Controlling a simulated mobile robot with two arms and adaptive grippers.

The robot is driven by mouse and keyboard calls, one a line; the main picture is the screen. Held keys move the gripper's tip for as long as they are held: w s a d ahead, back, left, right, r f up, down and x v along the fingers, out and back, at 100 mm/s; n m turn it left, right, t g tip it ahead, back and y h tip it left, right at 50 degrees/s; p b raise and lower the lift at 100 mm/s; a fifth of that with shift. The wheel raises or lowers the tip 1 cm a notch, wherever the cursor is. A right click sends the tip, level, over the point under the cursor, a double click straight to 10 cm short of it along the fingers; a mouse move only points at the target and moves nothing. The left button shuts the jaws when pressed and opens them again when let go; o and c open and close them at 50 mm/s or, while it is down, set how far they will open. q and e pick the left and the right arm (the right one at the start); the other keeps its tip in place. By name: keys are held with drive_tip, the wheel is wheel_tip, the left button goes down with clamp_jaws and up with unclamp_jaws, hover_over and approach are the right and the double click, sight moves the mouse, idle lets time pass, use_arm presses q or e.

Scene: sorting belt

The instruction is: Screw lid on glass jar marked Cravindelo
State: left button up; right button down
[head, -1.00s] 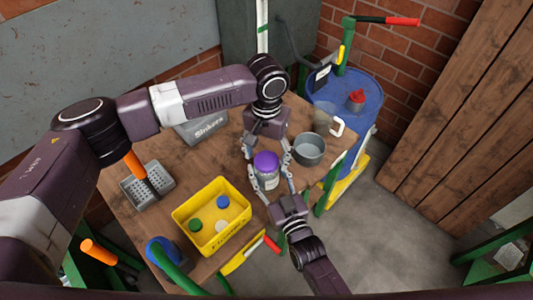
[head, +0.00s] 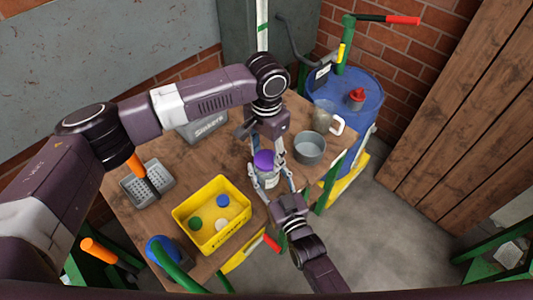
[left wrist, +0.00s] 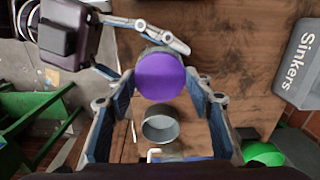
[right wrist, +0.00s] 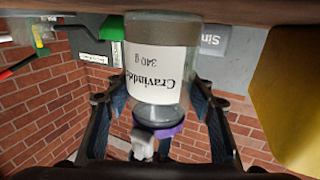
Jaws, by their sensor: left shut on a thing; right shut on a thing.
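The glass jar (right wrist: 158,62) with the Cravindelo label appears upside down in the right wrist view, its label partly cut off. In the head view the jar (head: 269,180) stands upright near the table's right side. The purple lid (head: 264,159) sits on its mouth; it also shows in the left wrist view (left wrist: 160,77) and the right wrist view (right wrist: 160,130). My left gripper (head: 264,156) reaches down from above and is shut on the lid. My right gripper (head: 268,182) comes from the front and is shut on the jar. Thread engagement is hidden.
A grey round pot (head: 310,149) and a clear mug (head: 323,120) stand close right of the jar. A yellow bin (head: 183,221) with several caps lies to the left. A Sinkers box (head: 207,132) and a perforated grey tray (head: 134,195) are farther left. A blue drum (head: 358,118) stands beyond the table.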

use_arm(q)
drive_tip(key=m, duration=0.4)
drive_tip(key=shift+m, duration=0.4)
drive_tip(key=o, duration=1.4)
wheel_tip(320, 180, up, 12)
drive_tip(key=shift+f, duration=0.1)
use_arm(e)
drive_tip(key=c, duration=0.8)
unclamp_jaws()
